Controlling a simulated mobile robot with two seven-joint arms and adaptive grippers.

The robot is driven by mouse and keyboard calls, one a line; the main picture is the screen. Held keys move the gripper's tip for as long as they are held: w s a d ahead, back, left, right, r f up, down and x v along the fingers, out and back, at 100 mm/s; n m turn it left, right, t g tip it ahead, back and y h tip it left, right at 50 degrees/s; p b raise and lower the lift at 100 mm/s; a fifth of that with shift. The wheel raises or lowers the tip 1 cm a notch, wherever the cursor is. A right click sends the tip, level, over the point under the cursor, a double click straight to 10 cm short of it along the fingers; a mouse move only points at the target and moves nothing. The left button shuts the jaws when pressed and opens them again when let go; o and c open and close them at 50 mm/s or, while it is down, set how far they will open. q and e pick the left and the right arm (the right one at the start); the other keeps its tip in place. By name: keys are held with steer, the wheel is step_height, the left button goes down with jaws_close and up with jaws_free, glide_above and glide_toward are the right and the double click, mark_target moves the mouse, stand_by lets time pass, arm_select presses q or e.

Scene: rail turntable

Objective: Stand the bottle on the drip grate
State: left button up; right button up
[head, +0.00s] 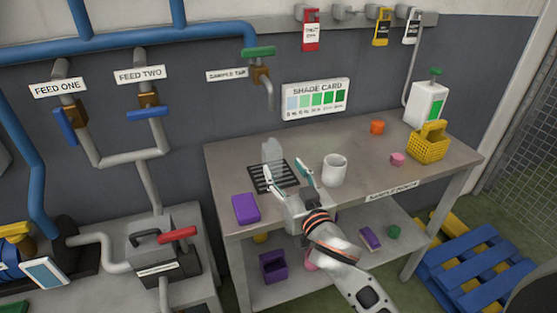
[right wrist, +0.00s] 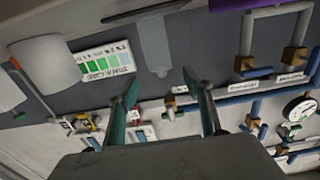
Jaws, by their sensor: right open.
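A pale translucent bottle (head: 272,151) stands upright on the far part of the black drip grate (head: 257,182), on the bench. In the right wrist view, which is turned over, the bottle (right wrist: 154,42) shows ahead of the fingertips, apart from them. My right gripper (head: 287,174) is open and empty at the near side of the grate, its fingers pointing towards the bottle. In the right wrist view its two fingers (right wrist: 160,77) are spread wide. The bottle's foot is partly hard to make out. My left gripper is not in view.
The sample tap's spout (head: 269,97) hangs above the grate. A white cup (head: 334,170) stands close right of my gripper, and a purple block (head: 245,208) lies left. A yellow basket (head: 428,146) and a white dispenser (head: 427,103) stand at the bench's (head: 370,158) right end.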

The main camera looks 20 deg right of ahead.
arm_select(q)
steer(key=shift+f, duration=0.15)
arm_select(e)
steer(key=shift+s, duration=2)
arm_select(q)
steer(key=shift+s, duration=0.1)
